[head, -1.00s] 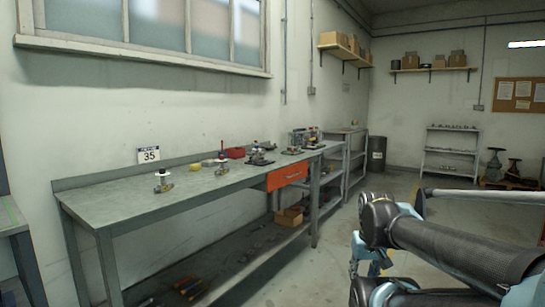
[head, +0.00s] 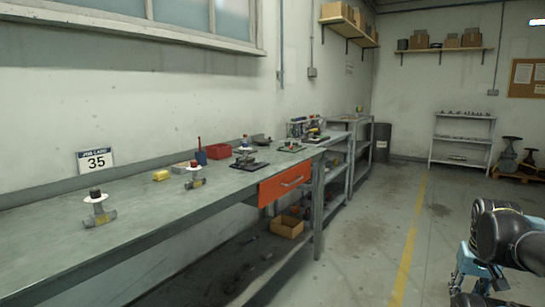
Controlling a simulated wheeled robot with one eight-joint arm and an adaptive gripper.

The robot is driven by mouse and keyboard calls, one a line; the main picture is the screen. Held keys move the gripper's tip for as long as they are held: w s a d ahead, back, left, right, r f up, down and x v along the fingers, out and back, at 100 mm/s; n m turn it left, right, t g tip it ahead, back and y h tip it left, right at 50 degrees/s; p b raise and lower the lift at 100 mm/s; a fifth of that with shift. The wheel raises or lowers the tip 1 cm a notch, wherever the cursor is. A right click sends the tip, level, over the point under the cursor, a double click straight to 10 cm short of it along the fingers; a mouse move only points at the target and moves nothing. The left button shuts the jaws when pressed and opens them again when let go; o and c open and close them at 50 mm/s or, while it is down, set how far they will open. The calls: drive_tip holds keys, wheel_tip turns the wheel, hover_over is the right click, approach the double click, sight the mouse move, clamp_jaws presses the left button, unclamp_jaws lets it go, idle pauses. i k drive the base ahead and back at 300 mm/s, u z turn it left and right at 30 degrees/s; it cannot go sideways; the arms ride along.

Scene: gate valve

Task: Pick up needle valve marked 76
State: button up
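Two small metal valves stand on the grey workbench (head: 135,218). The nearer valve (head: 99,217) has a dark knob and a white disc. The farther valve (head: 194,183) has a reddish knob and a white disc. No marking 76 is readable on either, so I cannot tell which valve bears it. A third small fitting (head: 246,160) sits on a dark plate farther along the bench. Part of my arm shows at the lower right, well away from the bench. My gripper is not clearly in view.
A cardboard box (head: 286,227) is on the lower shelf. The floor right of the bench is clear.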

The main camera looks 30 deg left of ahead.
sight(243, 159)
drive_tip(key=u, duration=0.15)
drive_tip(key=i, duration=1.05)
drive_tip(key=u, duration=0.95)
drive_tip(key=i, duration=0.65)
drive_tip(key=u, duration=0.5)
